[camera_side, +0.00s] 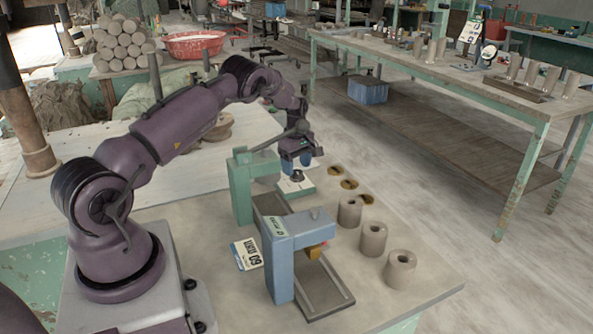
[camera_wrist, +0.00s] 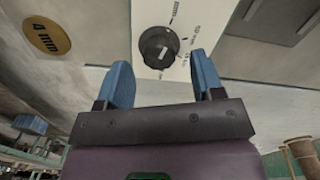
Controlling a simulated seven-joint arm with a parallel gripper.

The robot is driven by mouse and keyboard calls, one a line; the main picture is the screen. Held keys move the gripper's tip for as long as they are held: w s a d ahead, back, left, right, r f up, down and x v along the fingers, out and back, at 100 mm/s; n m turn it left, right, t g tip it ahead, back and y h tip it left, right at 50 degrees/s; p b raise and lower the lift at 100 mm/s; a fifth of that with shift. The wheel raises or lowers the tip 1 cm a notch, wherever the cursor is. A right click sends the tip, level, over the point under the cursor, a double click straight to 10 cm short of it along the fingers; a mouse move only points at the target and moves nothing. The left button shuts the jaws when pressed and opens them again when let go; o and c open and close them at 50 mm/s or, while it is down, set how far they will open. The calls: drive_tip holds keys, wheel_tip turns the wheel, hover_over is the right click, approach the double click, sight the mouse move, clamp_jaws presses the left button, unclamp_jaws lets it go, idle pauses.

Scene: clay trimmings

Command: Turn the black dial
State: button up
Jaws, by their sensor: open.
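The black dial (camera_wrist: 159,47) is a round knob with a pale pointer line, on a white panel with printed marks. In the wrist view it lies just beyond and between the two blue fingertips of my gripper (camera_wrist: 163,72). The fingers are apart and nothing is held between them. In the side view my gripper (camera_side: 292,160) points down over the white panel (camera_side: 296,184), which sits on a green base. The dial (camera_side: 297,175) shows there as a small dark spot under the fingers. Whether the fingers touch the dial cannot be told.
A green press (camera_side: 241,190) stands left of the panel, and a blue press (camera_side: 285,262) stands nearer the camera. Clay cylinders (camera_side: 373,240) stand along the table's right side, with brass discs (camera_side: 349,184) behind them. A card (camera_side: 247,254) lies by the blue press.

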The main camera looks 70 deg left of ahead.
drive_tip(key=shift+f, duration=1.1)
drive_tip(key=c, duration=0.9)
drive_tip(key=shift+m, duration=0.3)
drive_tip(key=m, duration=0.9)
drive_tip(key=shift+w+r, duration=0.1)
